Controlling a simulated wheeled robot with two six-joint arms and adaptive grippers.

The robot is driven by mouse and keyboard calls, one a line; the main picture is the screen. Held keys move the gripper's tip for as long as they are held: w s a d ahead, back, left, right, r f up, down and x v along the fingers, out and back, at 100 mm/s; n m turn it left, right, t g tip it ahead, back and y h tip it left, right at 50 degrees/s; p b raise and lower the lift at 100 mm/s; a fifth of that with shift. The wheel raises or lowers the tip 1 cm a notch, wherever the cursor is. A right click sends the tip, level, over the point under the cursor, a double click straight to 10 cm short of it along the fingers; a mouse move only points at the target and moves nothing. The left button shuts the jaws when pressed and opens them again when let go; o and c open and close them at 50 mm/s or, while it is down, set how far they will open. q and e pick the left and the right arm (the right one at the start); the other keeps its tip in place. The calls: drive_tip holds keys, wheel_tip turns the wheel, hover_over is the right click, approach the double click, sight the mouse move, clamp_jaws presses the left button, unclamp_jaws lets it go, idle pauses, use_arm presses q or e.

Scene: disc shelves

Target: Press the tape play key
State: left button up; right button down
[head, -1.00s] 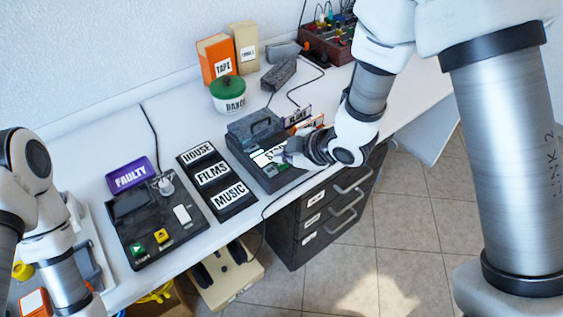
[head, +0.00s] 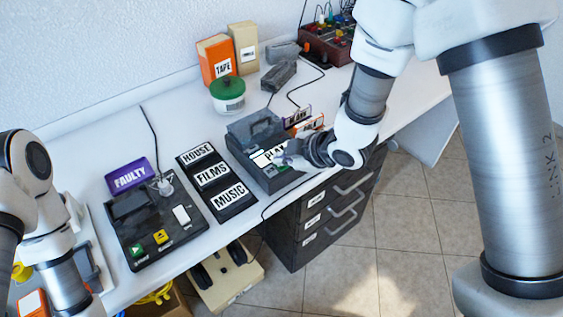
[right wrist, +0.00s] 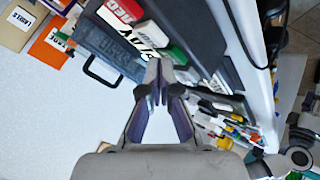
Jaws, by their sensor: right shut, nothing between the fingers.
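The tape player (head: 248,127) is a dark grey box with a carry handle on the white desk. It also shows at the top of the right wrist view (right wrist: 102,52). Its key row has a white label reading PLAY (right wrist: 153,33), a green key (right wrist: 178,52) and a red key (right wrist: 137,9). My right gripper (head: 286,158) is shut and empty over the key row. In the right wrist view its fingertips (right wrist: 161,78) are close to the green key; I cannot tell whether they touch anything. My left gripper is out of view.
A black rack (head: 216,181) labelled HOUSE, FILMS and MUSIC lies left of the player. A black console (head: 158,228) with a purple FAULTY tray (head: 130,175) is further left. A green-lidded jar (head: 228,94) stands behind. A dark drawer cabinet (head: 322,212) is below the desk edge.

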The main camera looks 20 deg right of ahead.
drive_tip(key=shift+r+p, duration=0.55)
drive_tip(key=shift+r, duration=0.2)
wheel_tip(320, 180, up, 5)
drive_tip(key=p, duration=0.4)
drive_tip(key=shift+r+p, duration=0.1)
drive_tip(key=shift+p, duration=0.3)
